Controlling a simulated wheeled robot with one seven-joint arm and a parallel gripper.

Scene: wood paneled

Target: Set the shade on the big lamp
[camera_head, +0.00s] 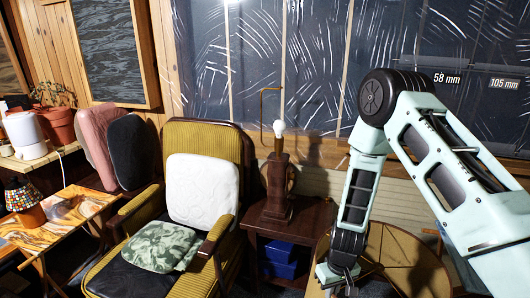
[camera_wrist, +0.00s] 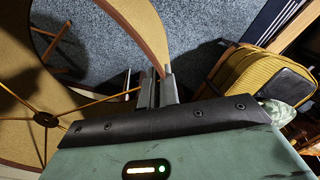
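The big lamp (camera_head: 278,188) stands upright on a dark wooden side table (camera_head: 318,217), with a dark brown body, a bare white bulb (camera_head: 279,128) and a thin brass wire frame (camera_head: 263,105) rising beside it. The large tan shade (camera_head: 412,256) is at the lower right of the head view, partly behind my arm, with its open end and spokes showing. It fills the left of the wrist view (camera_wrist: 150,22). My gripper (camera_wrist: 160,88) has its fingers close together on either side of the shade's wall at the rim.
A mustard armchair (camera_head: 136,215) with cushions stands left of the side table. Blue boxes (camera_head: 279,262) sit under that table. A small lamp with a mosaic shade (camera_head: 23,194) stands on a table at far left. Dark scratched panels (camera_head: 318,60) line the back.

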